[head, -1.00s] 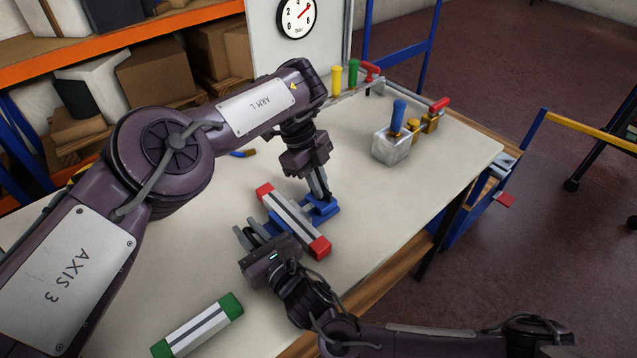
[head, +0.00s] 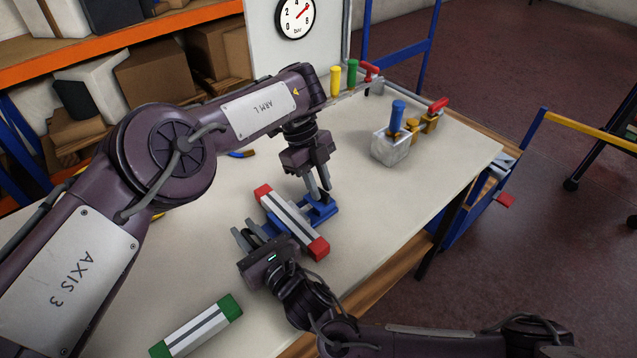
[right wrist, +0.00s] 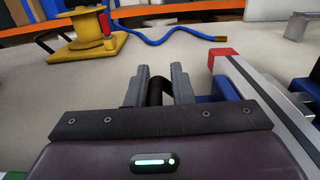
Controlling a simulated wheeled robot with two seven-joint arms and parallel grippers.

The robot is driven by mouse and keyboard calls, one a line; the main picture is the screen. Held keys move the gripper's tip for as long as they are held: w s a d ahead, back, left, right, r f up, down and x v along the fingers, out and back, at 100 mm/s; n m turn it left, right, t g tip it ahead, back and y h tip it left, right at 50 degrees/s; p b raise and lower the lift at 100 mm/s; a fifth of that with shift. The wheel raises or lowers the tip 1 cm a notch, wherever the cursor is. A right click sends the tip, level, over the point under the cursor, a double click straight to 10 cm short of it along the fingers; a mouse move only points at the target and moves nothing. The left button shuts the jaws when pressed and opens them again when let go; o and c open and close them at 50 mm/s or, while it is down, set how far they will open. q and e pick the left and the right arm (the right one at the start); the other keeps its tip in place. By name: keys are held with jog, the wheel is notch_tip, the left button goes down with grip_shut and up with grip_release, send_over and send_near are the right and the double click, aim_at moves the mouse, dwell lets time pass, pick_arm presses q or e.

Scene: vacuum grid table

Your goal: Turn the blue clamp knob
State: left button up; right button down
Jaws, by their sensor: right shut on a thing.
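A blue clamp (head: 325,212) sits on the table under a grey-white bar with red ends (head: 290,222). Its dark knob (head: 319,199) is small and partly hidden by my left gripper (head: 318,188), whose fingers point down at it, slightly apart. I cannot tell whether they touch it. My right gripper (head: 246,232) is low at the bar's left side. In the right wrist view my right gripper (right wrist: 160,78) is shut on a black cylindrical piece (right wrist: 158,94). What that piece is joined to is hidden. The bar (right wrist: 262,100) and blue parts show to its right.
A similar bar with green ends (head: 198,330) lies at the front left. A metal block with a blue handle (head: 391,148) stands at the back right. A yellow base (right wrist: 85,45) and a blue hose (right wrist: 172,36) show ahead of the right wrist.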

aim_at(320, 190)
pick_arm(q)
jog(key=shift+o, duration=0.7)
jog(key=shift+a, duration=0.1)
notch_tip(320, 190, up, 10)
jog(key=shift+s, duration=0.1)
jog(key=f+t+y, duration=0.1)
jog(key=f, duration=0.2)
jog(key=f+t+y, duration=0.1)
jog(key=f, duration=0.2)
jog(key=f+t+y, duration=0.1)
jog(key=f, duration=0.3)
jog(key=shift+s, duration=0.25)
dwell(0.3)
